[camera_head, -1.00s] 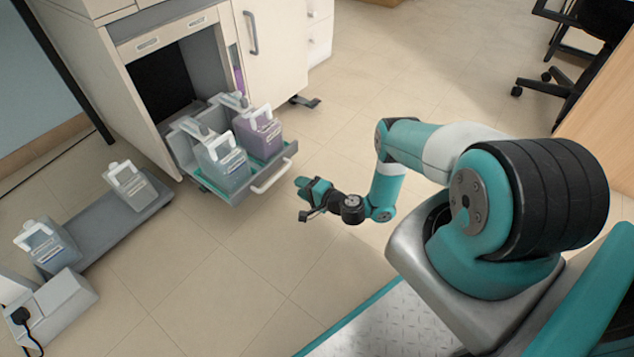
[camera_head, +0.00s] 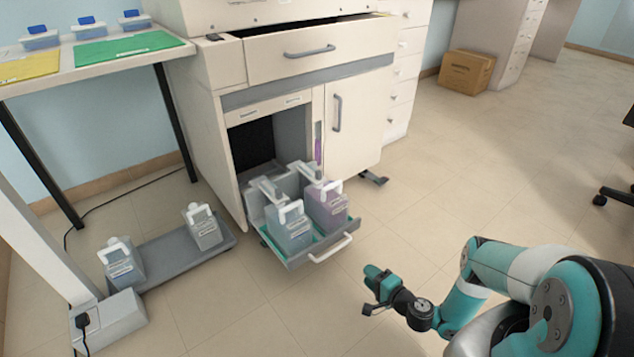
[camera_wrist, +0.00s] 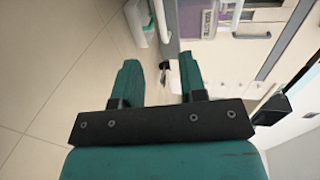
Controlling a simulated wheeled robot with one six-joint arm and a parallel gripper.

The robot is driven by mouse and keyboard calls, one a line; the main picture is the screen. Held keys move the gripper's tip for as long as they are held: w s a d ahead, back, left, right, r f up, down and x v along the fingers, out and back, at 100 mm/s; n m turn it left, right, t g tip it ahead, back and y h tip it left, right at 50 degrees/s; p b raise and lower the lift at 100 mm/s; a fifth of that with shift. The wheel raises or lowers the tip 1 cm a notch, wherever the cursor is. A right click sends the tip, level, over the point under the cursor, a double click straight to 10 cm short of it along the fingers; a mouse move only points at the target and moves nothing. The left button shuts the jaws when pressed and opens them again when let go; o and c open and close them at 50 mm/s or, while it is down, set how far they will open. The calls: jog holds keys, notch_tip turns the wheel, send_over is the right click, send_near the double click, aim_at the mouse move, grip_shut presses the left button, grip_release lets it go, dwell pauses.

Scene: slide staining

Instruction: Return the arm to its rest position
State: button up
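My gripper (camera_head: 372,290) is at the end of my folded teal arm, low at the right in the head view, in front of the pull-out drawer and apart from it. In the wrist view the two teal fingers of my gripper (camera_wrist: 160,82) stand apart with nothing between them but the background. The gripper is open and empty. My arm touches nothing that I can see.
The pull-out drawer (camera_head: 331,248) stands open and holds several jugs. An upper drawer (camera_head: 309,51) is also open. A cardboard box (camera_head: 466,72) lies at the back. The floor (camera_head: 430,190) around my arm is clear.

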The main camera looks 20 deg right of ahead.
jog(key=w+a+r+n+g+y, duration=0.25)
jog(key=w+r+n, duration=0.2)
jog(key=r, duration=0.25)
jog(key=w+a+r+n+g+y, duration=0.2)
jog(key=w+r+n+y, duration=0.1)
jog(key=w+r, duration=0.35)
jog(key=s+a+r+n+g, duration=0.1)
jog(key=a+r+n+g, duration=0.3)
jog(key=r, duration=0.7)
jog(key=s+a+r+n+g, duration=0.15)
jog(key=a+r+n, duration=0.25)
jog(key=a+r, duration=0.45)
jog(key=s+a+r+n+g+h, duration=0.2)
jog(key=s+a+r+n+g, duration=0.2)
jog(key=s+r, duration=0.95)
jog(key=s+d+r+n+h, duration=0.15)
jog(key=s+r, duration=0.25)
jog(key=s, duration=0.5)
jog(key=s+d+r+n+h, duration=0.1)
jog(key=s+r+h, duration=0.25)
jog(key=s, duration=0.65)
notch_tip(320, 180, up, 34)
jog(key=p, duration=3.4)
jog(key=shift+w+a+r+m+g+y, duration=0.2)
jog(key=shift+w+a+m+g+y, duration=0.1)
jog(key=shift+w+g+y, duration=0.15)
